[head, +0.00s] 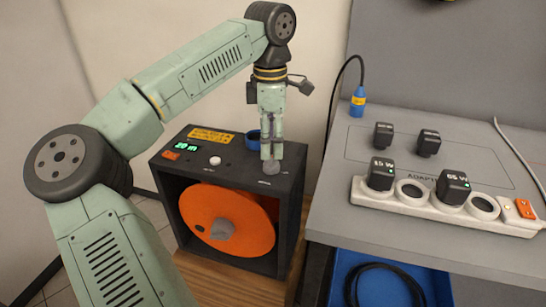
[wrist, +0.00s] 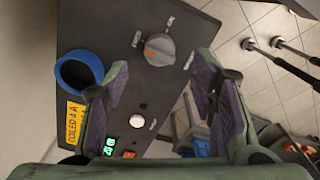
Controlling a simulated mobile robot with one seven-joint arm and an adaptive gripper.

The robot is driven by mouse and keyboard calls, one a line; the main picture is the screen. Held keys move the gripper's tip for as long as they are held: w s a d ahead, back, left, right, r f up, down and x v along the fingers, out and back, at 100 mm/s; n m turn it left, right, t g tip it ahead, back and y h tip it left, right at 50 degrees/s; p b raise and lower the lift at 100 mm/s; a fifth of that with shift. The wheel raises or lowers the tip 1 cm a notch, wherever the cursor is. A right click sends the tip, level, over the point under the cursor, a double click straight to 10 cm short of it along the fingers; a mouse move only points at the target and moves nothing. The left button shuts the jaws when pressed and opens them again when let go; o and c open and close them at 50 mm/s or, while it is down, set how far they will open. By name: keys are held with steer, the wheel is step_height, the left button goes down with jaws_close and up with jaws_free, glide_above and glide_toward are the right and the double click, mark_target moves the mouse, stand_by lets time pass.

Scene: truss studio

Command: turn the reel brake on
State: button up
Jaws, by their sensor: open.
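A dark reel box (head: 291,190) stands left of centre in the head view, with an orange reel (head: 255,225) in its open front. On its top is a round grey knob (head: 271,168). In the wrist view the knob (wrist: 166,46) has an orange pointer mark on its left part; white marks beside it are too small to read. My gripper (head: 270,153) points down just above the knob. In the wrist view my gripper (wrist: 160,82) is open and empty; the knob shows beyond the fingertips, not between them. Contact cannot be told.
The box top also has a blue ring (wrist: 80,70), a white button (wrist: 137,121), a yellow label (wrist: 74,124) and a green display (head: 186,147). Right of it a grey table (head: 330,215) carries a power strip (head: 415,206) with adapters. A blue bin (head: 345,265) is below.

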mark_target(271, 164)
steer(key=shift+d+f, duration=0.1)
steer(key=shift+f, duration=2.7)
steer(key=shift+c, duration=0.3)
steer(key=c, duration=1.1)
